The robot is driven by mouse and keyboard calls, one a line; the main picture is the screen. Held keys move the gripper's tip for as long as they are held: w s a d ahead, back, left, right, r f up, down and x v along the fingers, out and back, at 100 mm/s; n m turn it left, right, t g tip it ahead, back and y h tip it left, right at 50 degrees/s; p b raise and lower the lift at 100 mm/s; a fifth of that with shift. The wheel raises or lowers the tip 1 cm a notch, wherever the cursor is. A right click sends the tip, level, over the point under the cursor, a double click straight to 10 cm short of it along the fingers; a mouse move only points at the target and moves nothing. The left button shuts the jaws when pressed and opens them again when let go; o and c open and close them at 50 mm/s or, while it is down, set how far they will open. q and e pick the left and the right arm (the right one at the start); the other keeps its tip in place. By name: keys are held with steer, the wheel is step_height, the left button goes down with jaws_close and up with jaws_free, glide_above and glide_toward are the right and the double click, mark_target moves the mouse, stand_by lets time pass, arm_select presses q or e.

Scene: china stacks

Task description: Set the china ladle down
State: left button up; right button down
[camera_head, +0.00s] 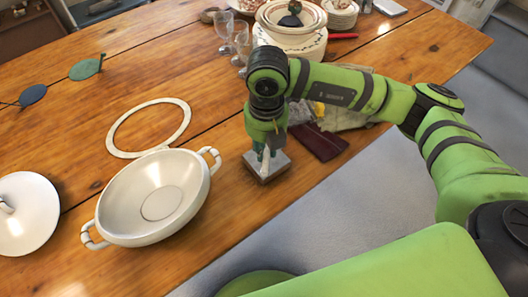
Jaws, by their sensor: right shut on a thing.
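My right gripper (265,153) points down above the table near its front edge, shut on a small pale piece (265,162) that looks like part of the china ladle. The fingers hide most of it, and I cannot make out the ladle's bowl. A grey square block (267,178) sits right under the fingertips; I cannot tell whether the held piece touches it. My left gripper is out of view.
A white two-handled bowl (145,218), a white ring (121,119) and a white lid (25,215) lie left. The wooden table (60,140) has bare room left.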

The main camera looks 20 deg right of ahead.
steer(key=shift+w+a+f, duration=0.1)
steer(key=shift+w+f, duration=0.1)
steer(key=shift+w, duration=0.05)
steer(key=shift+f, duration=0.3)
step_height(320, 180, down, 3)
steer(key=shift+f+p, duration=0.1)
steer(key=shift+p, duration=0.4)
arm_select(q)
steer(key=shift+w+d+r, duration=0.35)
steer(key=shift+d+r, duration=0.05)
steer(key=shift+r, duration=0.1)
arm_select(e)
steer(key=shift+f, duration=0.1)
steer(key=shift+f+b, duration=0.3)
steer(key=shift+b, duration=0.05)
steer(key=c, duration=1.1)
jaws_free()
steer(key=shift+r, duration=0.1)
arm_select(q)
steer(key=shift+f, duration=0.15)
arm_select(e)
steer(key=shift+r, duration=0.1)
